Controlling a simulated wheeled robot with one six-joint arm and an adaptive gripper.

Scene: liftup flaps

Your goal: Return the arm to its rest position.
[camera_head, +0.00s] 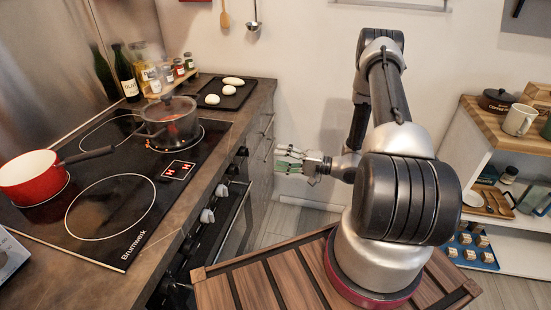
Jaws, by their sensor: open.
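My arm rises from my wooden-topped base at the right of the picture. It bends at the elbow high up near the back wall, and its forearm comes down behind the large shoulder joint. My gripper (290,160) points left at the end of the wrist. It is open, and nothing shows between its fingers. It is in free air over the floor, to the right of the counter's front edge, apart from the counter and the oven.
The black stove (110,192) bears a red saucepan (32,178) and a dark lidded pot (168,122). A black tray (226,93) with white items stands behind. Oven knobs (207,216) stick out on the counter front. A shelf unit (489,140) stands at right.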

